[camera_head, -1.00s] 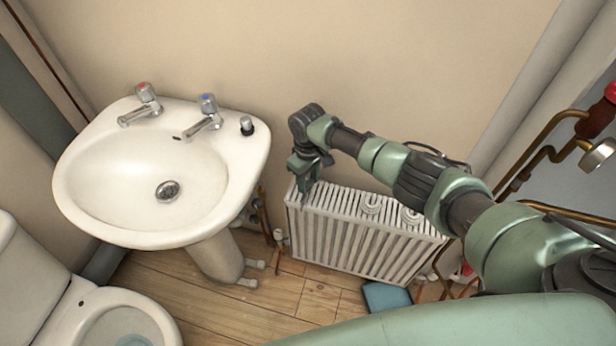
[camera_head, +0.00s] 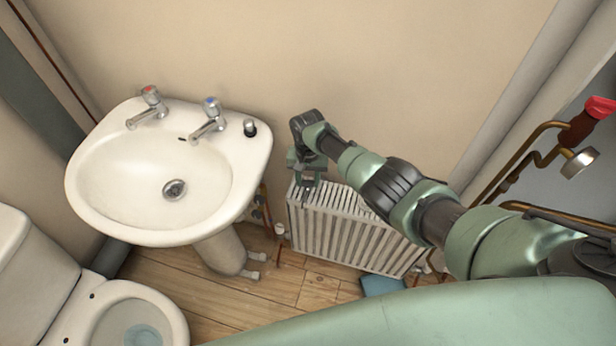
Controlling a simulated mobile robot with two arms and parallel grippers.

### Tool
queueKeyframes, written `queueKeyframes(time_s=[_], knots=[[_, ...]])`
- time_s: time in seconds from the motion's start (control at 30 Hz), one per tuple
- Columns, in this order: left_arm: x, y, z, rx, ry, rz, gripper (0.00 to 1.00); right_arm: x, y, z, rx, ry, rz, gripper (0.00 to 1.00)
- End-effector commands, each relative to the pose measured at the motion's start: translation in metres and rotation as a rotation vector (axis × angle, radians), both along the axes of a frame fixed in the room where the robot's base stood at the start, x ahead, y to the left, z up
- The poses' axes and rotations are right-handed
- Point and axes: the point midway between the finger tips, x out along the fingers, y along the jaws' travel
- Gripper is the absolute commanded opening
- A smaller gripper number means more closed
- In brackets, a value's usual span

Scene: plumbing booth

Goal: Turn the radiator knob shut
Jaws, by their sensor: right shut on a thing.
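The white ribbed radiator (camera_head: 345,238) stands against the wall, right of the sink. A small white knob (camera_head: 280,230) on a pipe shows beside its lower left end. My right gripper (camera_head: 309,182) points down at the radiator's top left corner, above and right of that knob and apart from it in the picture. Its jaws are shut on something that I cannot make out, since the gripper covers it. My left gripper is not in view.
The white sink (camera_head: 125,180) on its pedestal stands left of the radiator, close to my right wrist. The toilet (camera_head: 140,315) is at the lower left. Copper pipes with a red-handled valve (camera_head: 599,107) are at the right. A blue item (camera_head: 382,286) lies on the wooden floor.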

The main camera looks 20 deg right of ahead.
Motion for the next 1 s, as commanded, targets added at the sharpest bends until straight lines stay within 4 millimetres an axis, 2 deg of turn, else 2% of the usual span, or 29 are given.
queueKeyframes(time_s=[0.4,0.93,0.97,1.0], knots=[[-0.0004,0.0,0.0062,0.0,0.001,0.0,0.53,0.0028,-0.0007,0.0023,-0.001,-0.007,-0.176,0.0],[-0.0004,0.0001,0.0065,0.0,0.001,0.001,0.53,0.0036,-0.0009,0.0027,-0.001,-0.009,-0.198,0.0],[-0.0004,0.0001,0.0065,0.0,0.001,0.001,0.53,0.0036,-0.001,0.0027,-0.001,-0.009,-0.198,0.45],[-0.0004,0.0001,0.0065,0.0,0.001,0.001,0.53,0.0035,-0.001,0.0027,-0.001,-0.008,-0.198,0.56]])
